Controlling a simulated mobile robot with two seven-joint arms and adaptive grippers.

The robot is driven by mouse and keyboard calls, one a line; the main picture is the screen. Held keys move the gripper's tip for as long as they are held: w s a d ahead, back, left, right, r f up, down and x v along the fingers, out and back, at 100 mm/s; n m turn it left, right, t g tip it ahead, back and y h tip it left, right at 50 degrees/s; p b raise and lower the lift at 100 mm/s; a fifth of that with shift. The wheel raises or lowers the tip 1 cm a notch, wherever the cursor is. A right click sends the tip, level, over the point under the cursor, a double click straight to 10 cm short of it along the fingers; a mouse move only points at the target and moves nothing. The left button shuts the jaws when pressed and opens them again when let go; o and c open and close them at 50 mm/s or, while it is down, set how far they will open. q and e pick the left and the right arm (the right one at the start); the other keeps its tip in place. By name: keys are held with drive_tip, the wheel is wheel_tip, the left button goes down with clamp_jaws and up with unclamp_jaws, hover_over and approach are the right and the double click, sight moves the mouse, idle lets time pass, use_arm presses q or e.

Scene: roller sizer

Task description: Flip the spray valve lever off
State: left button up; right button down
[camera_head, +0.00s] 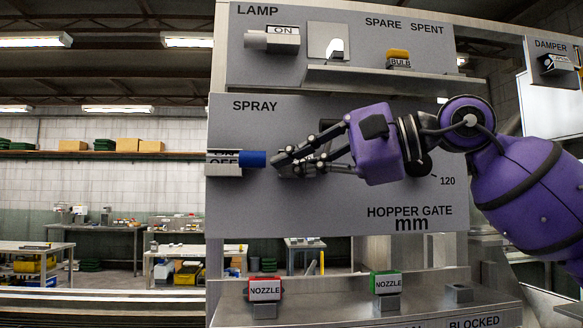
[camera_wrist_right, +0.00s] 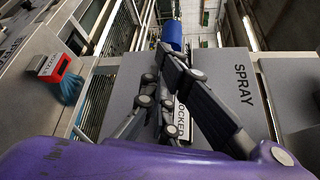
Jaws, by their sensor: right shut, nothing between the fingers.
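The spray valve (camera_head: 222,164) sits at the left edge of the grey SPRAY panel (camera_head: 350,215). In the right wrist view the blue lever (camera_wrist_right: 172,35) shows just beyond the fingertips (camera_wrist_right: 168,55). I cannot tell whether they touch it. My left gripper is not in view.
A shelf with a yellow bulb (camera_head: 398,58) juts out above my right arm. Red (camera_head: 265,287) and green (camera_head: 387,283) nozzle blocks stand on the ledge below. The lamp switch (camera_head: 272,39) is above the spray valve. Space left of the panel is open.

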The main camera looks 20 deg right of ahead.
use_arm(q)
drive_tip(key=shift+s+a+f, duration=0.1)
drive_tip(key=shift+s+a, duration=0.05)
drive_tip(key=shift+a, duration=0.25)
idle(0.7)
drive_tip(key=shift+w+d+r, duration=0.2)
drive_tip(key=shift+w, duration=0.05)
